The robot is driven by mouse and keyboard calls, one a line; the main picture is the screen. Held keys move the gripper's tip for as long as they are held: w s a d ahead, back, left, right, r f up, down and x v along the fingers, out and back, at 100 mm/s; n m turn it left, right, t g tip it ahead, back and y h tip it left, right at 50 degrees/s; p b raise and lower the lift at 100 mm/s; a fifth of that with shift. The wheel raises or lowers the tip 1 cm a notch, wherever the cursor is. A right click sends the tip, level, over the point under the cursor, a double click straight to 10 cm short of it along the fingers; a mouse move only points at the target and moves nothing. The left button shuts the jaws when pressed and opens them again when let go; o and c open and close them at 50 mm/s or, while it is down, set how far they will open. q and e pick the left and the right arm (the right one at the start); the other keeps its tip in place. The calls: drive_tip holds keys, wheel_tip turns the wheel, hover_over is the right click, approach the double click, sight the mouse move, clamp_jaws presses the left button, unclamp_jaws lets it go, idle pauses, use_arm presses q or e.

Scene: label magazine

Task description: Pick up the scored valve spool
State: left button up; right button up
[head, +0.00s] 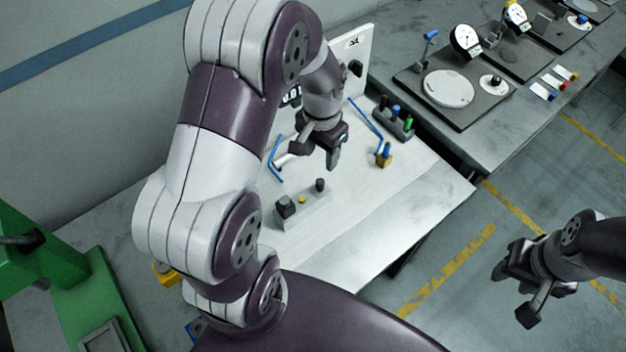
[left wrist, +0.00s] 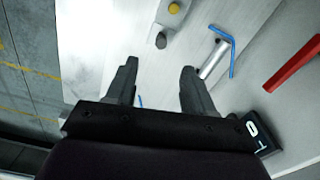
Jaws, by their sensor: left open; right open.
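A small silver cylinder (left wrist: 213,60), which looks like the valve spool, lies on the pale worktop (head: 390,205) beside a bent blue rod (left wrist: 232,48). In the head view the cylinder (head: 284,161) is partly hidden near my left gripper. Score marks are too small to tell. My left gripper (head: 325,158) is open over the worktop, just right of the cylinder. In the left wrist view its fingers (left wrist: 158,62) are apart with nothing between them, and the cylinder is beyond the right finger. My right gripper (head: 514,292) is open and empty over the floor at the right.
A grey block with a yellow button (head: 301,199) and dark knobs stands in front of my left gripper. A peg holder (head: 394,122), a second blue rod (head: 367,118) and a yellow-and-blue piece (head: 384,157) are to the right. The worktop's front right is clear.

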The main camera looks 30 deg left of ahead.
sight(321, 181)
use_arm(q)
drive_tip(key=f, duration=0.4)
drive_tip(key=shift+w+d, duration=0.4)
drive_tip(key=f, duration=0.1)
drive_tip(key=a+f, duration=0.1)
drive_tip(key=f+p, duration=0.1)
drive_tip(key=shift+s+a+f, duration=0.25)
drive_tip(key=shift+s+a, duration=0.05)
drive_tip(key=shift+s, duration=0.1)
drive_tip(key=f, duration=0.1)
drive_tip(key=f+p, duration=0.1)
drive_tip(key=f, duration=0.1)
drive_tip(key=d+f, duration=0.1)
drive_tip(key=shift+w+f, duration=0.15)
drive_tip(key=shift+w, duration=0.2)
drive_tip(key=shift+a+f, duration=0.1)
drive_tip(key=shift+f, duration=0.2)
drive_tip(key=shift+s+a, duration=0.1)
drive_tip(key=shift+a, duration=0.1)
drive_tip(key=shift+d, duration=0.1)
drive_tip(key=c, duration=1)
use_arm(e)
wheel_tip(321, 181, up, 3)
drive_tip(key=shift+w+f, duration=0.1)
drive_tip(key=shift+f, duration=0.05)
